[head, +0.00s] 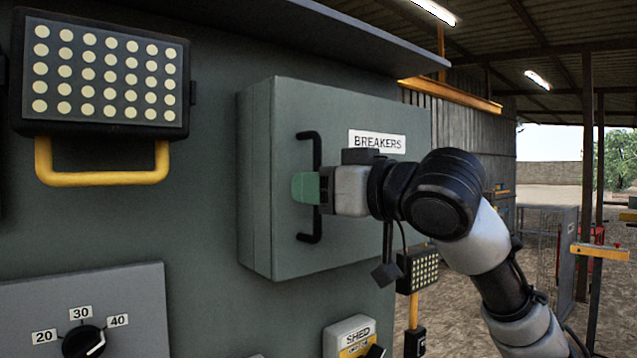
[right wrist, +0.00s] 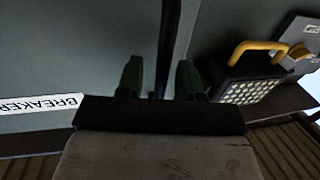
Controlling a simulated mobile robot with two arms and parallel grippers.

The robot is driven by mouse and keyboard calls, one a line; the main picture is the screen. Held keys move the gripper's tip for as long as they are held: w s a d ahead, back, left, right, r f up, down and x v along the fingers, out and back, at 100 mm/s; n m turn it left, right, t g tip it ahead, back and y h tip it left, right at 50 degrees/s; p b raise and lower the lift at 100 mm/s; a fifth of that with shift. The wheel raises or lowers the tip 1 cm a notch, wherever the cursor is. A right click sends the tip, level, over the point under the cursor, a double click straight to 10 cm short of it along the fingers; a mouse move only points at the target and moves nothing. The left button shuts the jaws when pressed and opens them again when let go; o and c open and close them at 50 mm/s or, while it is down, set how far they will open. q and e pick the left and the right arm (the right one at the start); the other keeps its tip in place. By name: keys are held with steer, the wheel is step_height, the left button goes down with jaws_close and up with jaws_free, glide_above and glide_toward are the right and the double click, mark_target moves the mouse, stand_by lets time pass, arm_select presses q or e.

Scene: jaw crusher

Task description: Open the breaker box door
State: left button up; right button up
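The grey breaker box (head: 255,190) is mounted on a grey panel, and its door (head: 365,225) with the "BREAKERS" label (head: 377,141) looks shut. A black vertical bar handle (head: 309,150) is on the door's left side. My right gripper (head: 306,187) is at the middle of this handle, with its green fingers pointing left in the head view. In the right wrist view, the handle (right wrist: 170,35) runs between the two green fingers (right wrist: 160,78), with a small gap on each side. The right gripper is open around the handle. My left gripper is not in view.
A lamp (head: 105,75) with a yellow handle (head: 103,178) is at the upper left. A dial (head: 83,341) marked 20, 30, 40 is at the lower left. A "SHED" box (head: 350,337) sits below the breaker box. An overhang (head: 345,30) juts out above. Open yard lies right.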

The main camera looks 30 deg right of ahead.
steer(key=shift+w, duration=0.15)
steer(key=c, duration=0.4)
jaws_close()
